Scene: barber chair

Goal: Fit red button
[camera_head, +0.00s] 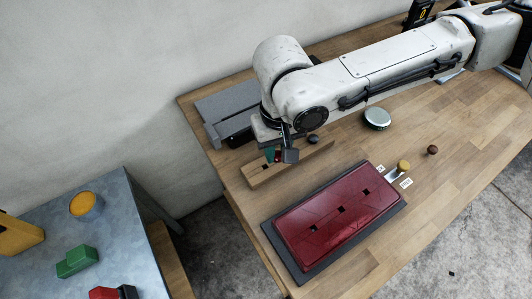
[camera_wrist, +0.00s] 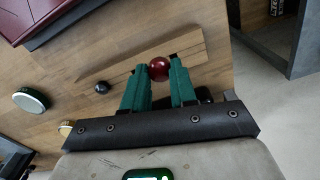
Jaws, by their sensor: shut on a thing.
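A round, shiny red button (camera_wrist: 158,69) sits between the green fingertips of my gripper (camera_wrist: 159,80). In the head view my gripper (camera_head: 279,156) is over the left part of a narrow wooden block (camera_head: 300,166), shut on the button, which is mostly hidden there. I cannot tell whether the button still touches the block. A dark round button (camera_head: 313,138) is at the block's far side; it also shows in the wrist view (camera_wrist: 101,87). A red panel (camera_head: 300,245) with three dark square holes lies on a dark base in front of the block.
A grey device (camera_head: 235,105) stands behind my gripper. A separate blue-grey table (camera_head: 130,210) holds coloured blocks. The right tabletop is mostly clear.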

